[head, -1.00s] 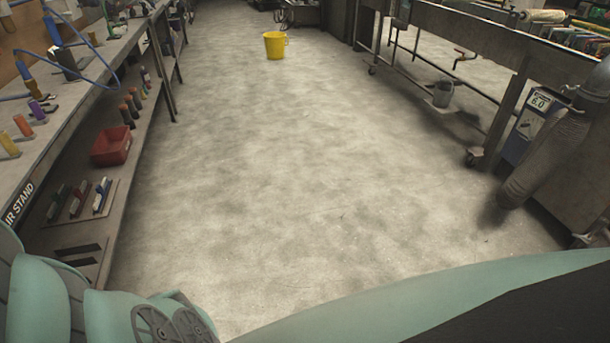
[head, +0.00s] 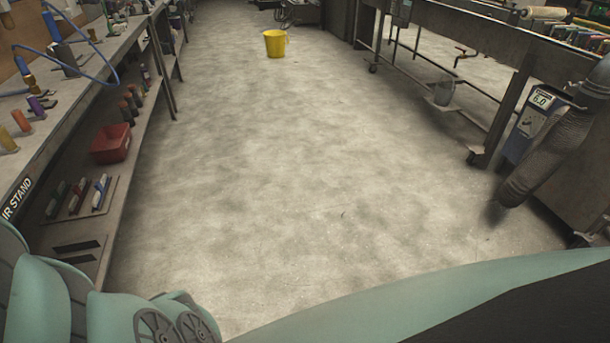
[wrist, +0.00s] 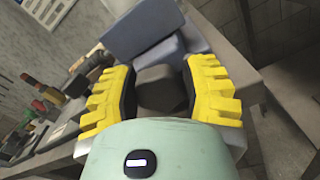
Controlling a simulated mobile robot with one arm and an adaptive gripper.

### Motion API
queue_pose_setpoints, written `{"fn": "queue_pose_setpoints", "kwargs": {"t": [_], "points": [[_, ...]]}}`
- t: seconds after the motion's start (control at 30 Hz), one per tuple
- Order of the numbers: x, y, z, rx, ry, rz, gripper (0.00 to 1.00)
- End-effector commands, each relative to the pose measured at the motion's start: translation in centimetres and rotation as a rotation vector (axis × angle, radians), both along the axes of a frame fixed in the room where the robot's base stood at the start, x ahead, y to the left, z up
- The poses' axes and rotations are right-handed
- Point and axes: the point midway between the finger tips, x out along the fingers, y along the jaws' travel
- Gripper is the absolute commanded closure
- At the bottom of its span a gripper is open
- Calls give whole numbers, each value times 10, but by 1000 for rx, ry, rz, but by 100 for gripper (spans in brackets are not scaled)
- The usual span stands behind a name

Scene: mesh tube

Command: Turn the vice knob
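In the wrist view a dark grey, faceted vice knob (wrist: 162,88) sits between the fingers of my gripper (wrist: 161,80). The yellow fingers with black pads lie along both its sides and look shut on it. The blue-grey vice body (wrist: 145,33) is just beyond the knob, at the edge of a bench. The wrist picture is tilted. The lower part of the knob is hidden by my mint-green gripper housing. Neither the vice nor my gripper can be made out in the head view.
In the head view a long workbench (head: 75,108) with tools and a lower shelf runs along the left. A red bin (head: 111,144) is on that shelf. A yellow bucket (head: 275,43) stands on open floor. Metal benches (head: 470,40) and a thick hose (head: 540,160) line the right.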

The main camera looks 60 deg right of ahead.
Motion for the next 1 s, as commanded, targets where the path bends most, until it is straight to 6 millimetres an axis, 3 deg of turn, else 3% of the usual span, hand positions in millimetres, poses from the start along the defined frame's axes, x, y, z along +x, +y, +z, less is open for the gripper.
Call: {"fn": "queue_pose_setpoints", "kwargs": {"t": [0.27,0.7,1.0], "points": [[0,0,0,0,-1,-1,26],[0,0,2,-20,-24,1,26],[-2,2,5,-256,-297,4,26]]}}
